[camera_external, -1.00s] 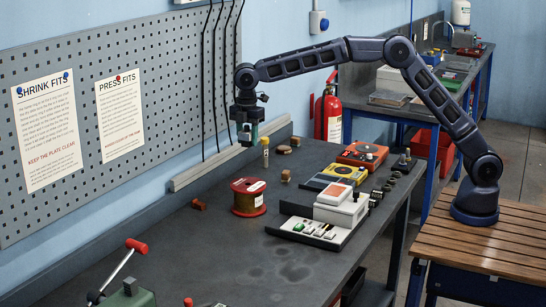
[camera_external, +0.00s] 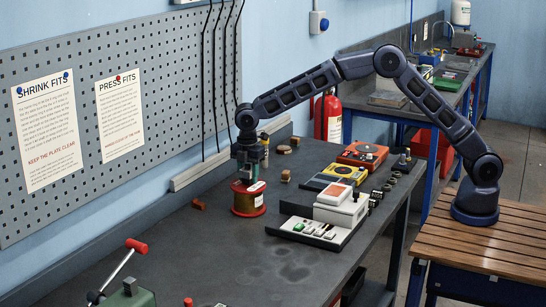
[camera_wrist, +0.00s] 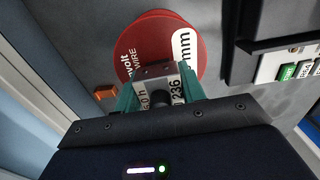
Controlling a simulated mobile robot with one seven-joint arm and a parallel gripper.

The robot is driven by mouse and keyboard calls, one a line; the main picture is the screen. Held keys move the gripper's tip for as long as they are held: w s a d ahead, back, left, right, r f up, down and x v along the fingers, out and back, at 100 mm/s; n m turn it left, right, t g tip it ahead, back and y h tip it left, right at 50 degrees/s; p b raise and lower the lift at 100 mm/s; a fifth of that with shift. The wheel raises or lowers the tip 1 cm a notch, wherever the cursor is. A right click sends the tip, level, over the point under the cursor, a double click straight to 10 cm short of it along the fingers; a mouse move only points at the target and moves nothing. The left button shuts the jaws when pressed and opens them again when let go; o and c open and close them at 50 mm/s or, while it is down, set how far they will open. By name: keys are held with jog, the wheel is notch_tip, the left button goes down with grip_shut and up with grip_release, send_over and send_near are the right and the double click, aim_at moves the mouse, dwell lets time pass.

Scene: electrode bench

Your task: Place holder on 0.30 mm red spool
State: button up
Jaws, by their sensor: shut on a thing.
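The red spool (camera_external: 249,207), wound with gold-brown wire, stands upright on the bench. In the wrist view its red top flange (camera_wrist: 150,42) carries a white label with "mm" and the word "WIRE"; the wire size is not readable. My gripper (camera_external: 249,173) points down at the top of the spool. In the wrist view its green fingers (camera_wrist: 160,88) are shut on the grey holder (camera_wrist: 158,72), a small block with white labels, one reading "236". The holder overlaps the near part of the flange. I cannot tell whether it touches the spool.
A white instrument with a keypad (camera_external: 322,228) stands right of the spool. Yellow (camera_external: 337,187) and orange (camera_external: 362,154) meters are behind it. Small brown blocks (camera_external: 198,204) lie around. The bench in front of the spool is clear.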

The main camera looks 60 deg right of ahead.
jog(key=shift+f, duration=0.15)
jog(key=o, duration=1.2)
